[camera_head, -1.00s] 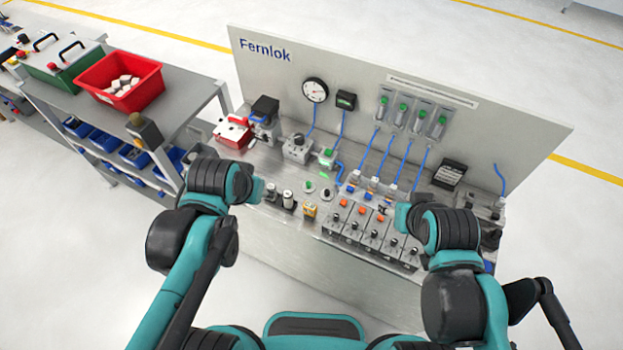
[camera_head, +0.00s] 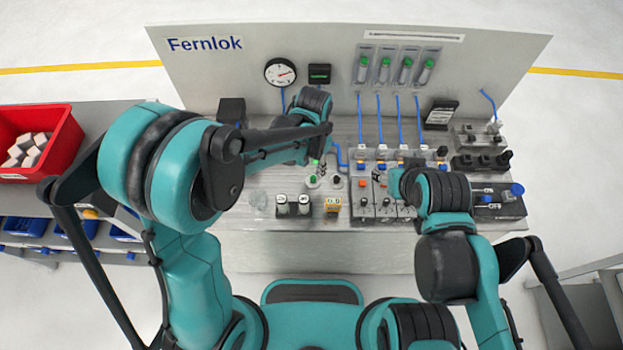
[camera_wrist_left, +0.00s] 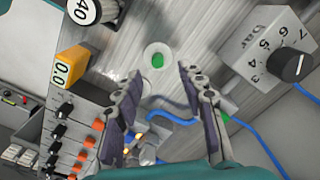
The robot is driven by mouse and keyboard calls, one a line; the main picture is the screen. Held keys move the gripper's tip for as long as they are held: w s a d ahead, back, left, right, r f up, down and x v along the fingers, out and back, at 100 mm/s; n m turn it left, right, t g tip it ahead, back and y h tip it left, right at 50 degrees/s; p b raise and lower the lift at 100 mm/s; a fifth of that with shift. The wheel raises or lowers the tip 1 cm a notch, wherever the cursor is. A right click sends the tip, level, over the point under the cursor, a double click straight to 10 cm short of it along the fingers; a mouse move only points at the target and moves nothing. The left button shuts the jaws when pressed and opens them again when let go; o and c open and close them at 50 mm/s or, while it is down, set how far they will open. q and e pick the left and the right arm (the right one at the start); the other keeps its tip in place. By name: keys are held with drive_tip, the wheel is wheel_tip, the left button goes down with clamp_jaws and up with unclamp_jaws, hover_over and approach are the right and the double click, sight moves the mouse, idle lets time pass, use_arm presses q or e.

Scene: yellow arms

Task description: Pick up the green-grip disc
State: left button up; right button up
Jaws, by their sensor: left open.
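The green-grip disc (camera_wrist_left: 157,57) is a pale round disc with a green grip at its centre. It lies on the grey bench top in the left wrist view, just beyond the fingertips. My left gripper (camera_wrist_left: 160,76) is open and empty, with one finger to each side of the line toward the disc.
An orange display box (camera_wrist_left: 72,72), a round part marked 40 (camera_wrist_left: 84,10) and a grey regulator block (camera_wrist_left: 268,52) stand around the disc. Blue hoses (camera_head: 400,120) run up the back panel (camera_head: 210,70). A red bin (camera_head: 68,145) stands at left.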

sight(313, 178)
use_arm(q)
wheel_tip(313, 178, down, 6)
drive_tip(key=shift+s+d+r+b, duration=0.1)
drive_tip(key=shift+s+b, duration=0.05)
drive_tip(key=shift+b, duration=0.8)
clamp_jaws()
